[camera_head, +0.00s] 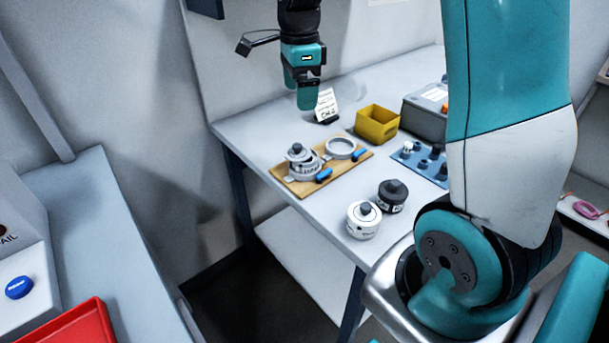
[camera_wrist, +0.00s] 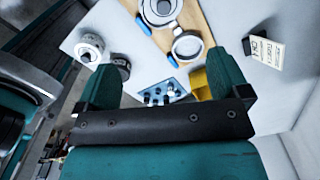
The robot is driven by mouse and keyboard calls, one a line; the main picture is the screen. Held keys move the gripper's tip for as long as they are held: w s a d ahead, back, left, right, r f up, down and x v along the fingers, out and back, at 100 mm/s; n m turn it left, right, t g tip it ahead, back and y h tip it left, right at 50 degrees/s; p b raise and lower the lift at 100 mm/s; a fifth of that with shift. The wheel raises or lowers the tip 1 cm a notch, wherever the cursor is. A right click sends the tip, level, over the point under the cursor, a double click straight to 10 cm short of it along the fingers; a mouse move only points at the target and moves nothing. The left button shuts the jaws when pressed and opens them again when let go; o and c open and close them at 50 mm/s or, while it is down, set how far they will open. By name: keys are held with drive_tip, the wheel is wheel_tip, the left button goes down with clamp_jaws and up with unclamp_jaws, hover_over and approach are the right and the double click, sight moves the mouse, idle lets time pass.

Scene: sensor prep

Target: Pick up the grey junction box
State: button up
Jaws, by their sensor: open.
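The grey junction box (camera_head: 297,152) appears to be the round grey housing with a knob on top. It sits upright in the left ring holder of a wooden board (camera_head: 325,180); the right ring (camera_head: 341,148) is empty. In the wrist view the grey junction box (camera_wrist: 160,8) is at the top edge, partly cut off. My gripper (camera_head: 307,97) hangs above the back of the table, higher than the board and apart from it. In the wrist view my gripper (camera_wrist: 163,65) shows its two teal fingers wide apart with nothing between them.
A white round housing (camera_head: 363,221) and a black one (camera_head: 392,195) stand at the table front. A yellow bin (camera_head: 377,124), a blue tray with small parts (camera_head: 423,168), a large grey case (camera_head: 426,116) and a note card (camera_head: 326,103) stand behind and right. Blue clips (camera_head: 324,175) lie by the rings.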

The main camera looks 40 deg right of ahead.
approach(303, 154)
drive_tip(key=f, duration=0.5)
drive_tip(key=shift+w+a+f, duration=0.15)
drive_tip(key=shift+w+a, duration=0.05)
drive_tip(key=shift+w, duration=0.05)
drive_tip(key=f, duration=0.5)
drive_tip(key=shift+s+d+f, duration=0.15)
drive_tip(key=shift+s, duration=0.1)
clamp_jaws()
